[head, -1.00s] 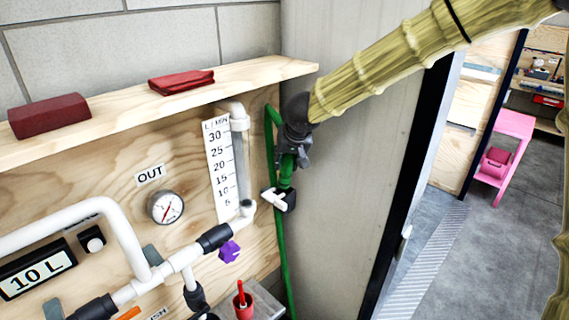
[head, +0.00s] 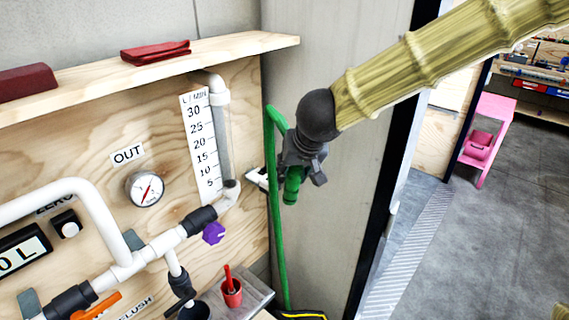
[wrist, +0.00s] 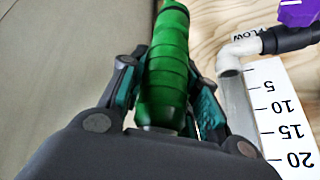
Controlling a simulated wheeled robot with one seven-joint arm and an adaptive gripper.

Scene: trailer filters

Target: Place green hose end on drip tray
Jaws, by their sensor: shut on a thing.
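My gripper (head: 303,160) is shut on the green hose end (head: 292,192), which points downward in front of the grey wall panel. In the wrist view the ribbed green hose end (wrist: 165,65) sits between both fingers of my gripper (wrist: 170,95). The green hose (head: 273,215) loops above the gripper and hangs down to the bottom of the picture. The white clip (head: 257,178) on the board is behind and left of the hose end, apart from it. A grey tray-like ledge (head: 257,298) shows at the bottom; I cannot tell whether it is the drip tray.
A red cup (head: 231,292) stands on the grey ledge. A yellow-and-black edge (head: 302,315) shows at the bottom. White pipes (head: 125,262), a gauge (head: 145,188) and a purple knob (head: 214,233) are on the board at left. Open floor lies right.

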